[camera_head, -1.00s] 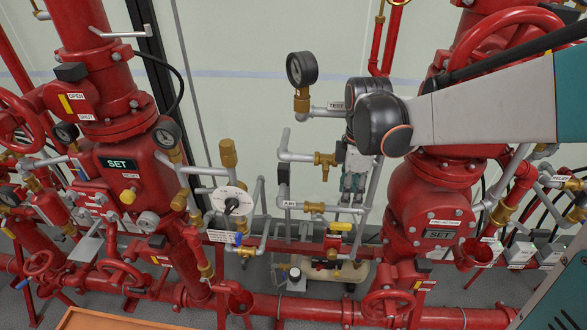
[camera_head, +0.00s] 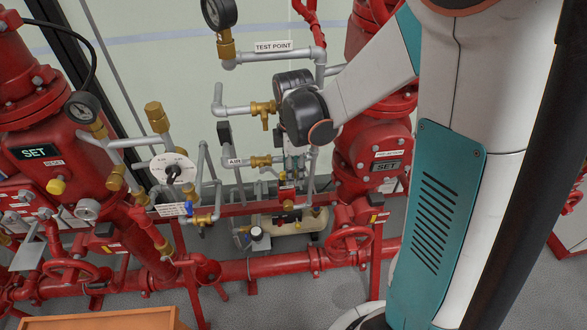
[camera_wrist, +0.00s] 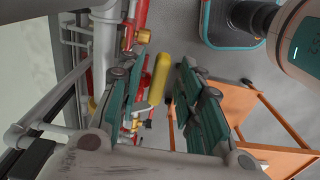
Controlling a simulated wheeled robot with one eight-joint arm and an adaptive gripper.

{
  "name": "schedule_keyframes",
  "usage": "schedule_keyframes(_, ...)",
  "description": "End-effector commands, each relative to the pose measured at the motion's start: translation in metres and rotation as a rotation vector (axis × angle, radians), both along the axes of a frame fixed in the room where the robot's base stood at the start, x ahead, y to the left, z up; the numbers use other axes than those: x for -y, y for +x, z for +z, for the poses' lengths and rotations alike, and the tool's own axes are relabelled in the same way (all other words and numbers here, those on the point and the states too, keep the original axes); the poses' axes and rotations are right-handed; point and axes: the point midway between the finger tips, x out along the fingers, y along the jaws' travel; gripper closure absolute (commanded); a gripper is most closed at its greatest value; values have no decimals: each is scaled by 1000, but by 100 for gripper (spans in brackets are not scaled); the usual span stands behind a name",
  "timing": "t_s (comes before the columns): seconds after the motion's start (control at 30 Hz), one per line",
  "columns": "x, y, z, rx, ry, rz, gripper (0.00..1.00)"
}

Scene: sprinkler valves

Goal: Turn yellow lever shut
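The yellow lever (camera_wrist: 158,78) shows in the wrist view as a long rounded bar between my gripper's teal fingers. My gripper (camera_wrist: 154,70) is open around the lever, and a gap seems to show on each side of it. In the head view my gripper (camera_head: 293,165) points down among the grey pipes, below my dark wrist joint. There I cannot make out the lever; the gripper and pipes crowd that spot. A small red fitting (camera_head: 287,186) shows just below the gripper.
Brass valves (camera_head: 262,108) and grey pipes stand close left of my gripper. A dial gauge (camera_head: 219,13) is above. A large red valve body (camera_head: 372,150) is close on the right. A red pipe (camera_head: 240,270) runs along the floor. An orange table (camera_head: 110,321) is at the front left.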

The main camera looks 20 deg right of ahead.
Motion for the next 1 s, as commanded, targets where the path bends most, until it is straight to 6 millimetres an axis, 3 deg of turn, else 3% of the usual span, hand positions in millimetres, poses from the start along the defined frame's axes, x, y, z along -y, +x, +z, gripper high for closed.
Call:
schedule_keyframes(0.07,0,0,0,0,0,0,69)
schedule_keyframes(0.2,0,0,0,0,0,0,100)
schedule_keyframes(0.63,2,0,-4,10,38,-4,100)
schedule_keyframes(1.0,5,0,-29,74,277,-6,100)
